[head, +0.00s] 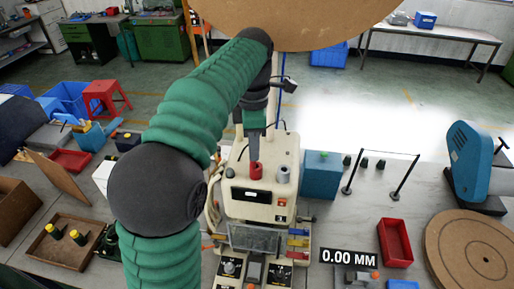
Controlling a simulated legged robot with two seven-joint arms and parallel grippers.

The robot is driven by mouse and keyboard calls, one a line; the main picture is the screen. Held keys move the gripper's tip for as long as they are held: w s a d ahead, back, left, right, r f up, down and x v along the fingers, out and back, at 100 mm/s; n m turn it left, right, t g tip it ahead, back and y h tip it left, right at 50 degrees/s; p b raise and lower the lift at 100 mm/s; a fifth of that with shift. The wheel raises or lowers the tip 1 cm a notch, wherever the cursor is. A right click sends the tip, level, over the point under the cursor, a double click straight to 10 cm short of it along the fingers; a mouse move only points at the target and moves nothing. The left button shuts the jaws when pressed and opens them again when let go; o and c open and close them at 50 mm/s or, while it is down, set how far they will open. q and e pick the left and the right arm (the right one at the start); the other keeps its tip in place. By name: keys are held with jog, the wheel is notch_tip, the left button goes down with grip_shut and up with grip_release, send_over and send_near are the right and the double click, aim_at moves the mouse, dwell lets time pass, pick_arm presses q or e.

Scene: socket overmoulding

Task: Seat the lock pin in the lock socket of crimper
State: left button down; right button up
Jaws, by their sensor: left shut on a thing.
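The crimper (262,205) is a cream machine standing on the bench in the centre of the head view. My left gripper (254,154) points down over its top from behind my green-sleeved arm. Its narrow fingers are shut on a small red round piece (256,172), which looks like the lock pin. The red piece appears at the crimper's top face; whether it touches or hovers I cannot tell. The lock socket is not distinguishable, perhaps hidden beneath the piece. A grey cylinder (283,174) stands just right of it. My right gripper is not in view.
A teal box (321,176) stands right of the crimper, near a small barrier with two black posts. A red tray (395,242) and a round wooden disc (470,252) lie at right. A wooden tray (50,252) with yellow-topped parts is at left.

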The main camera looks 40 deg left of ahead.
pick_arm(q)
jog(key=w+a+p, duration=0.3)
jog(key=w, duration=0.1)
jog(key=f, duration=0.6)
jog(key=shift+s+d+f, duration=0.1)
jog(key=shift+d+f, duration=0.25)
jog(key=shift+f, duration=0.15)
jog(key=c, duration=1.4)
grip_release()
notch_tip(320, 180, up, 12)
